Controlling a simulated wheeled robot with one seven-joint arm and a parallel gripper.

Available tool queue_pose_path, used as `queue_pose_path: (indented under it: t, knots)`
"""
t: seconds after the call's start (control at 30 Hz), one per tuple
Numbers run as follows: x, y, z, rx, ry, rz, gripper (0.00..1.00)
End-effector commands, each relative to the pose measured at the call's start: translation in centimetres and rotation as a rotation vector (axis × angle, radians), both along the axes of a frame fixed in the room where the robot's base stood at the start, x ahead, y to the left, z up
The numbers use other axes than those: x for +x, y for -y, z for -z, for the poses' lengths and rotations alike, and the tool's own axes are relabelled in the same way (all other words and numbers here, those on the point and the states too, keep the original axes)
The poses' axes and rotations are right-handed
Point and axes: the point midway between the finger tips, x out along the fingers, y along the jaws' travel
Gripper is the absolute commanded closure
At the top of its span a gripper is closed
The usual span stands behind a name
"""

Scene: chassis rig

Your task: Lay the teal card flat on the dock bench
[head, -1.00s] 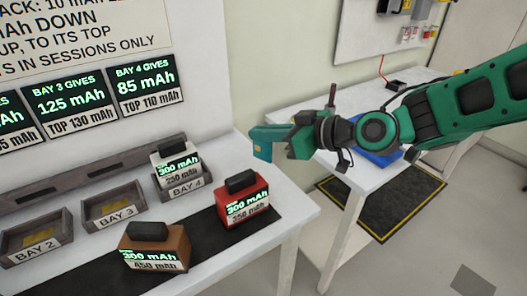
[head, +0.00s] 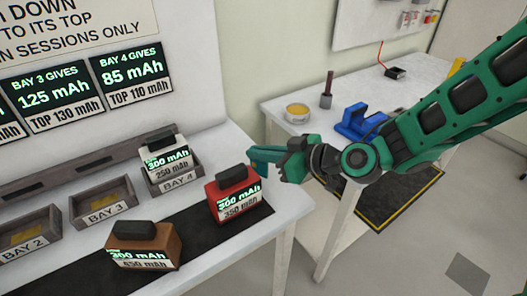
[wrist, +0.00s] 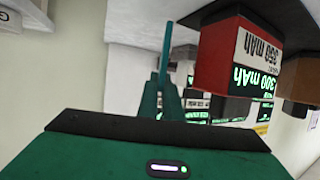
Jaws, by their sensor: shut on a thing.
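The teal card (wrist: 164,52) shows as a thin strip, nearly edge-on, between my gripper's fingertips in the wrist view. In the head view it (head: 258,155) blends with the green fingers. My gripper (head: 276,160) is shut on the card and holds it near the right end of the white dock bench (head: 222,142). The card is just right of and behind the red pack. I cannot tell its exact height above the bench, or whether it touches anything.
A red pack (head: 234,196) and a brown pack (head: 143,245) stand on a black mat (head: 192,232). A white pack (head: 166,158) is in bay 4; bays 2 and 3 hold no pack. Another bench (head: 350,88) behind bears a yellow bowl (head: 297,113) and a blue object (head: 358,124).

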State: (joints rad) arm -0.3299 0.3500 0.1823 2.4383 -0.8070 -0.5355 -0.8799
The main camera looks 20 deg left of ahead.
Motion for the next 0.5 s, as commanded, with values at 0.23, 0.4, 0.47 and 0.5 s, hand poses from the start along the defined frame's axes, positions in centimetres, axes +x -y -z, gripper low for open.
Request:
queue_pose_path:
  t: [0.23, 0.4, 0.47, 0.5]
  knots:
    - [0.4, 0.3, 0.3, 0.012, -0.045, 0.002, 1.00]
    - [1.0, 0.5, 0.7, 0.036, -0.117, 0.003, 1.00]
    - [1.1, 0.6, 0.9, 0.044, -0.144, 0.002, 1.00]
    - [1.3, 0.6, 1.0, 0.050, -0.162, 0.002, 1.00]
